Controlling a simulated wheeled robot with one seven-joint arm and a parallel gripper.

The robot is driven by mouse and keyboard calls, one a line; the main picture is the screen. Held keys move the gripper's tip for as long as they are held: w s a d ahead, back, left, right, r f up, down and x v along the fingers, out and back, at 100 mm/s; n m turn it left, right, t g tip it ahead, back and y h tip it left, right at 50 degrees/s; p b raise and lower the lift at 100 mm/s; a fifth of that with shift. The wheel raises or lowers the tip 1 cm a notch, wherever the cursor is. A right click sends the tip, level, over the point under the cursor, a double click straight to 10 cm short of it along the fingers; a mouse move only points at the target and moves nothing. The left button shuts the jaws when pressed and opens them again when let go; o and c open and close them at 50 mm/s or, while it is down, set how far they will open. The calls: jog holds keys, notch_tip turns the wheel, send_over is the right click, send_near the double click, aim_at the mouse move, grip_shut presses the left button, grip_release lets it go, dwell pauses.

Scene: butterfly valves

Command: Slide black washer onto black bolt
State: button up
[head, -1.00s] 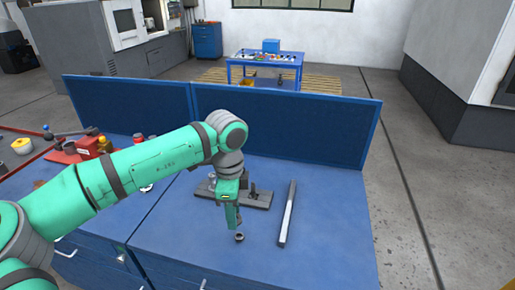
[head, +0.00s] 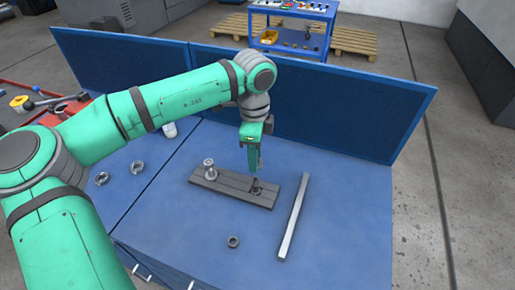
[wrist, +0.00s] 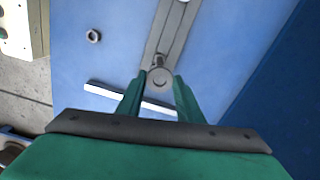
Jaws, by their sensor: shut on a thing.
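My gripper (head: 254,171) points down over the right end of a dark grey plate (head: 226,186) on the blue bench. In the wrist view, my gripper (wrist: 159,90) is shut on the black washer (wrist: 160,79), a small round dark grey piece between the fingertips. The black bolt (head: 258,187) is a short dark post at the plate's right end. It shows in the wrist view (wrist: 159,61) just beyond the washer. The washer looks close to the bolt; I cannot tell whether they touch. The washer is hard to make out in the head view.
A silver bolt (head: 210,168) stands at the plate's left end. A loose dark ring or nut (head: 233,241) lies in front, left of a long metal bar (head: 294,217). Two more rings (head: 102,179) lie further left. A blue panel (head: 330,105) closes off the bench's back.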

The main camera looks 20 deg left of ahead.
aim_at(255, 176)
jog(key=shift+f, duration=2.6)
jog(key=shift+f, duration=0.8)
dwell(0.8)
jog(key=o, duration=1.1)
jog(key=shift+o, duration=0.2)
notch_tip(255, 176, up, 11)
jog(key=shift+s+f, duration=0.1)
jog(key=shift+f, duration=0.05)
